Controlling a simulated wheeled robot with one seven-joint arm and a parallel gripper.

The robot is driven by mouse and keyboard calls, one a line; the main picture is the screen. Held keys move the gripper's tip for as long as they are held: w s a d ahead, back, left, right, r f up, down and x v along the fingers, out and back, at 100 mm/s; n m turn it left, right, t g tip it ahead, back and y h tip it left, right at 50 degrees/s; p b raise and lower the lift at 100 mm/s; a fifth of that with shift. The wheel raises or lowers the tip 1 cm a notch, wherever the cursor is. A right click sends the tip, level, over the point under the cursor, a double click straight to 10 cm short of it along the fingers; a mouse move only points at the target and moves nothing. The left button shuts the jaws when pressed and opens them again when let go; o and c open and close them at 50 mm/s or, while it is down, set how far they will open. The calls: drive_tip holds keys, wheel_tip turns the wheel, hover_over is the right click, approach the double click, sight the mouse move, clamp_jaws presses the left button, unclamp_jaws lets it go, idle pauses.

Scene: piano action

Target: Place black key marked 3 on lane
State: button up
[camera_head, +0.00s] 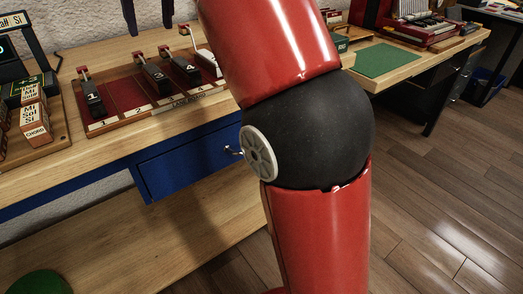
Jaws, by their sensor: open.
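The lane board (122,99) is a reddish-brown tray with numbered lanes along its front strip, on the wooden bench. A black key that appears marked 3 (156,78) lies on the board, around its third lane, with its upright red-tipped piece at the back. The lane to its left, numbered 2, is bare. My gripper (150,14) shows only as two dark fingertips at the top edge. They are spread apart and empty, above and behind the key in the picture. The rest of my gripper is out of frame.
Other black keys stand on the board: one in the leftmost lane (92,97) and one marked 4 (184,70). A pale key (208,61) is partly hidden by my red arm. Labelled boxes (35,124) stand at left. A green mat (385,60) lies at right.

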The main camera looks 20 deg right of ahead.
drive_tip(key=s+d+f+m, duration=0.2)
drive_tip(key=s+d+f, duration=0.7)
drive_tip(key=f, duration=0.1)
drive_tip(key=s+d+f, duration=0.2)
drive_tip(key=s+f, duration=0.4)
drive_tip(key=f, duration=0.3)
drive_tip(key=s+d+f+m+t+h, duration=0.1)
drive_tip(key=s+d+f, duration=0.2)
drive_tip(key=s+f, duration=0.4)
wheel_tip(320, 180, down, 3)
drive_tip(key=shift+r, duration=0.2)
